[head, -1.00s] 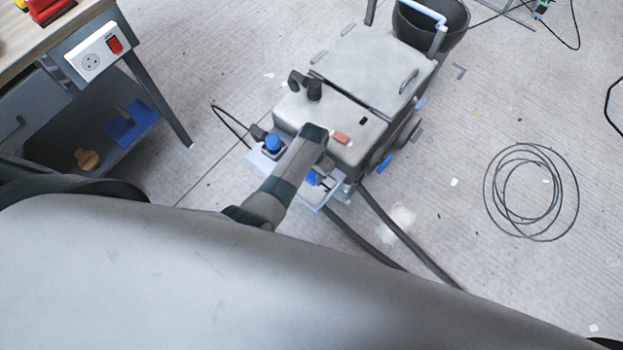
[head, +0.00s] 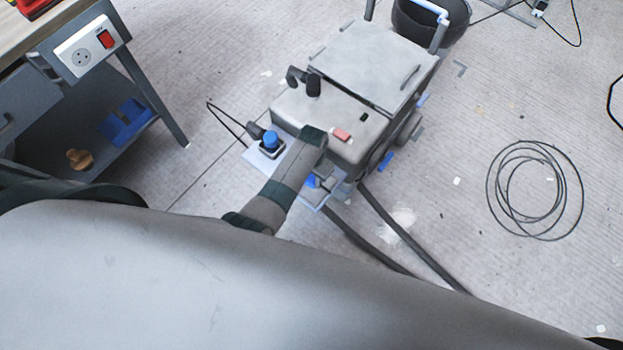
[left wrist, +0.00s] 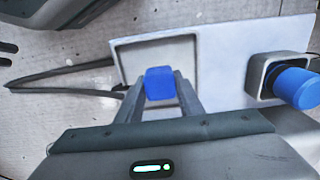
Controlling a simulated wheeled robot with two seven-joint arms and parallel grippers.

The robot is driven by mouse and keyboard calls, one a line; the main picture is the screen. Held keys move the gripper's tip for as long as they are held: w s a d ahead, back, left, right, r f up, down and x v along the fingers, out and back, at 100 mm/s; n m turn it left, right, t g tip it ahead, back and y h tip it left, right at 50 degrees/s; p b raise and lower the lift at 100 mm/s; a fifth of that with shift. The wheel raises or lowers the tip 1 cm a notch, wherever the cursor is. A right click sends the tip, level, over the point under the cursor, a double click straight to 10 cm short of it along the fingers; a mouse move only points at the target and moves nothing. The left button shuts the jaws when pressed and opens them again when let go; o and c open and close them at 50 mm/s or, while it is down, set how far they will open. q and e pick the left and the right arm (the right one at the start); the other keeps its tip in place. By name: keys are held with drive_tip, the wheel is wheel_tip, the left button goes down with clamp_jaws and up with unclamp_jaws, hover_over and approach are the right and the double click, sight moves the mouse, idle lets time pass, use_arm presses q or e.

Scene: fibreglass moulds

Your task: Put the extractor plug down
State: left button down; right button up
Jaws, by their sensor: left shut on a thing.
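My left gripper (left wrist: 162,105) is shut on a blue plug (left wrist: 160,83), whose blue end shows between the two grey fingers in the left wrist view. The plug is over or in a rectangular recess (left wrist: 188,45) of a pale shelf (left wrist: 225,70); I cannot tell if it touches the bottom. In the head view a bit of the blue plug (head: 312,181) shows beside my left gripper (head: 326,178), partly hidden by my wrist. The shelf (head: 325,199) is at the near side of the grey extractor (head: 330,122). My right gripper is not in view.
A second blue piece (left wrist: 296,87) sits in a square grey holder on the shelf; it also shows in the head view (head: 271,140). Dark hoses (head: 400,238) run from the extractor. A coiled cable (head: 535,190) lies on the open floor. A bench with a socket (head: 85,55) stands left.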

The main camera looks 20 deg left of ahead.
sight(311, 177)
use_arm(q)
drive_tip(key=shift+f, duration=0.15)
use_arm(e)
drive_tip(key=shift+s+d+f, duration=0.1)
use_arm(q)
drive_tip(key=c, duration=1.2)
unclamp_jaws()
drive_tip(key=shift+r, duration=0.65)
wheel_tip(311, 177, up, 11)
drive_tip(key=p, duration=0.2)
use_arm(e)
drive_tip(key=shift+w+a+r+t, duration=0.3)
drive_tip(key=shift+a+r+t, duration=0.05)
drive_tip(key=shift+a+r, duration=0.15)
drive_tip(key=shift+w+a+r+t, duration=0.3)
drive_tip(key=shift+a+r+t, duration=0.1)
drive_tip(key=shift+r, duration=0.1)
use_arm(q)
drive_tip(key=shift+s+f, duration=0.1)
drive_tip(key=shift+f, duration=0.05)
